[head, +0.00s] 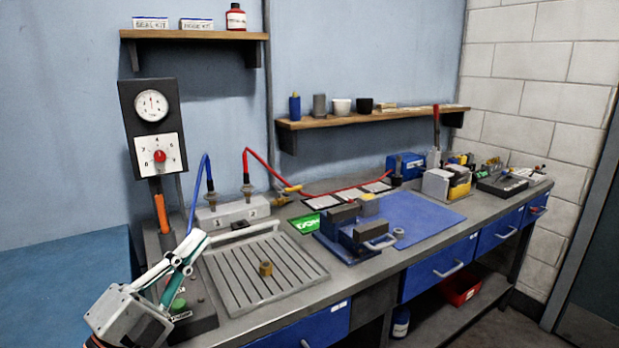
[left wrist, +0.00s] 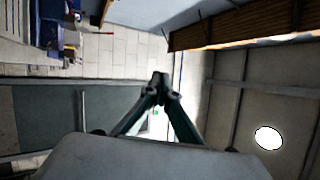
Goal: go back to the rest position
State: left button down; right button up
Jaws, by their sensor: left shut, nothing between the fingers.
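My left gripper (head: 190,246) is at the lower left of the head view, raised in front of the near left end of the workbench (head: 390,275). Its fingers are together with nothing between them. They point up and to the right, below the gauge panel. In the left wrist view the gripper (left wrist: 161,82) shows shut against a background of wall, door and ceiling, touching nothing. My right gripper is not in view.
A gauge panel (head: 152,110) on a post stands close behind my left gripper. A grooved tray (head: 235,290) with a brass fitting (head: 265,268) lies to its right. Blue and red hoses cross the back.

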pick_arm(q)
jog(key=s+a+f+n+g+y, duration=0.3)
jog(key=a+f+n+y, duration=1.3)
jog(key=f, duration=0.3)
jog(key=s+a+f+g+y, duration=0.2)
jog(key=s+f+g, duration=0.7)
jog(key=s+f, duration=0.8)
jog(key=w+d+f+n+t+h, duration=0.2)
jog(key=d+f+h, duration=0.6)
jog(key=d+f, duration=0.7)
jog(key=shift+w+d+f+n+t, duration=0.2)
jog(key=shift+d+n+t, duration=0.35)
jog(key=shift+d, duration=0.3)
